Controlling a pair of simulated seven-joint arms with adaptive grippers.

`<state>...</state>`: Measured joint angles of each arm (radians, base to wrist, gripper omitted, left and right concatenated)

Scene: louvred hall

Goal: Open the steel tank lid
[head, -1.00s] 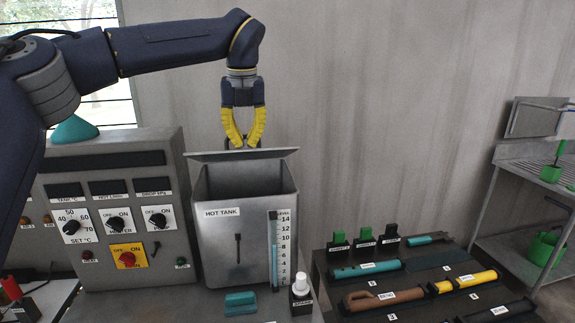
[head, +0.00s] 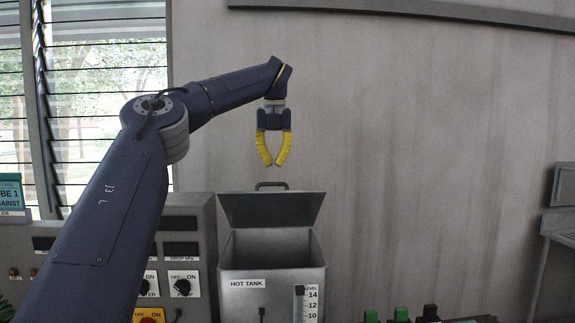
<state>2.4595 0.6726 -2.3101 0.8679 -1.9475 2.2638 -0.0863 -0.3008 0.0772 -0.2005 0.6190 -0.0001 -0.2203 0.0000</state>
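The steel tank (head: 232,305), labelled HOT TANK, stands at lower middle in the head view, and its open top shows the inside. Its lid (head: 272,209) stands raised at the back of the opening, with a dark handle (head: 271,184) on its upper edge. My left gripper (head: 273,164) points down above the handle. A little wall shows between the tips and the handle. My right gripper is not in view.
A grey control panel (head: 203,222) with knobs stands left of the tank. Several green and black small items (head: 400,314) show at the bottom edge to the right. A metal rack (head: 563,225) stands at far right. The wall area right of my gripper is clear.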

